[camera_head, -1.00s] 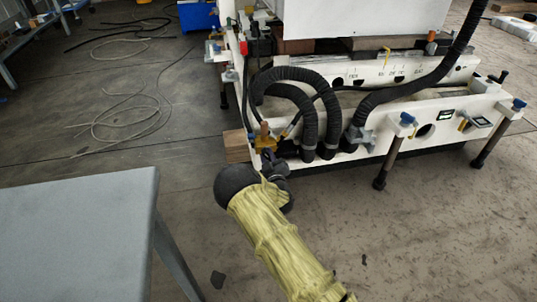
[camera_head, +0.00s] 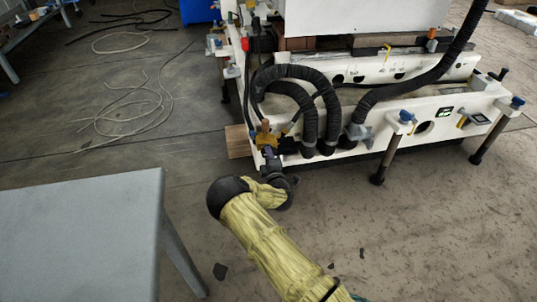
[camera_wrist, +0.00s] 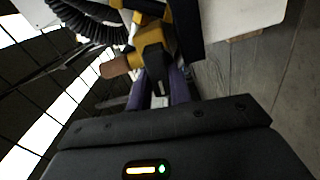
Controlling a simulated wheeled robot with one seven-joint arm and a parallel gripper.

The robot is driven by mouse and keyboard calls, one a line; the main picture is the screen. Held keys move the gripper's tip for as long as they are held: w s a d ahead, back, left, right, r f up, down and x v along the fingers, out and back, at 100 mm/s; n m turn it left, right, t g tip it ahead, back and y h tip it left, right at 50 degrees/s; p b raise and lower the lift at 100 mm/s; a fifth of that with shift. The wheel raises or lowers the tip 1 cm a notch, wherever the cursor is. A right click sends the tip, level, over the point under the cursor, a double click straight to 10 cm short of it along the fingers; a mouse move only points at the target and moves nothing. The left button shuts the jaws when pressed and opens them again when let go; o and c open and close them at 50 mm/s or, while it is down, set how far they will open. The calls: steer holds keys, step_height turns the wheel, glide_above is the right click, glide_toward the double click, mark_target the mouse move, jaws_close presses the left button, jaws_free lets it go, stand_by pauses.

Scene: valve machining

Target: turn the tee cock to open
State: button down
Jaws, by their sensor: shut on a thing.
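The tee cock (camera_head: 266,140) is a small yellow fitting with an orange-brown stub on top, low on the front left of the white machine frame. In the wrist view the yellow cock (camera_wrist: 152,42) fills the space past the fingers, with its brown stub (camera_wrist: 114,67) pointing left. My gripper (camera_head: 268,152) reaches it from the front. The exact contact is in shadow.
Thick black corrugated hoses (camera_head: 309,115) loop just right of the cock. A wooden block (camera_head: 238,141) lies to its left. A grey table (camera_head: 85,230) stands at the lower left. Thin cables (camera_head: 125,115) lie on the floor. The floor at the lower right is mostly clear.

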steer(key=shift+f+n, duration=0.15)
steer(key=shift+n, duration=0.45)
steer(key=shift+d, duration=0.1)
steer(key=c, duration=1.3)
jaws_free()
steer(key=p+v, duration=0.7)
steer(key=v, duration=1)
steer(key=shift+s, duration=0.25)
